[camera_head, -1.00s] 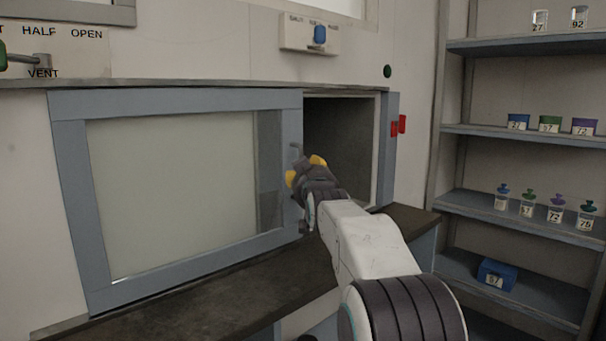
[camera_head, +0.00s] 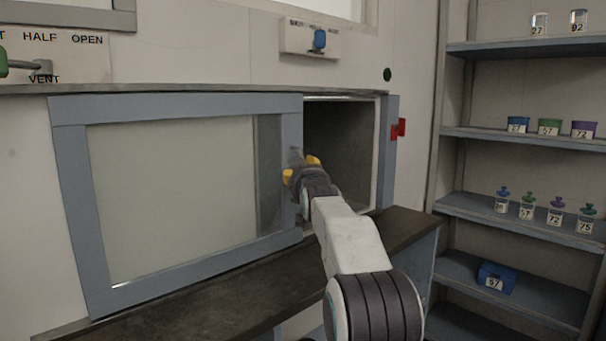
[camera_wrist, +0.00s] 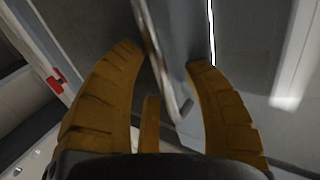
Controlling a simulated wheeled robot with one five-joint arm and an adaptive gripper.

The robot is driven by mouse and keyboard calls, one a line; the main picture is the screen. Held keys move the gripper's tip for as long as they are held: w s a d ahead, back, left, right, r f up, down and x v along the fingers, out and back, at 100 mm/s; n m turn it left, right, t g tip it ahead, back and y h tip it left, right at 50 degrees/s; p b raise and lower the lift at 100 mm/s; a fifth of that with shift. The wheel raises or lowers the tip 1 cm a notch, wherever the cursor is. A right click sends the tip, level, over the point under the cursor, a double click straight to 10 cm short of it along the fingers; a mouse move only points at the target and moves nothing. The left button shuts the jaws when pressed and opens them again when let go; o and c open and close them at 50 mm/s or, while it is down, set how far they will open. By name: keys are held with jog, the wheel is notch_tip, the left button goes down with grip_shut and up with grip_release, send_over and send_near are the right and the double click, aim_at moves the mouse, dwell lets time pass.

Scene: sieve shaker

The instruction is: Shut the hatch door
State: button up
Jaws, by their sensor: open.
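The hatch door (camera_head: 180,105) is a blue-grey framed sliding panel with a pale pane. It stands partly open, leaving a dark gap (camera_head: 338,150) at its right side. Its grey handle (camera_head: 296,153) is on the right upright of the frame, partly hidden by my gripper (camera_head: 301,169). In the wrist view the handle (camera_wrist: 158,60) runs between the two yellow fingers of my gripper (camera_wrist: 162,55). The fingers are apart, one on each side of the handle. The right fingertip looks close to the door frame; I cannot tell whether it touches.
A red catch (camera_head: 398,129) is on the right post of the opening. A dark ledge (camera_head: 200,305) runs below the hatch. A shelf unit (camera_head: 520,138) with tubs and bottles stands at the right. A blue-knobbed switch (camera_head: 319,38) and a vent lever (camera_head: 35,66) are above.

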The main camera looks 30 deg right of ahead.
jog(key=shift+c, duration=0.4)
grip_shut()
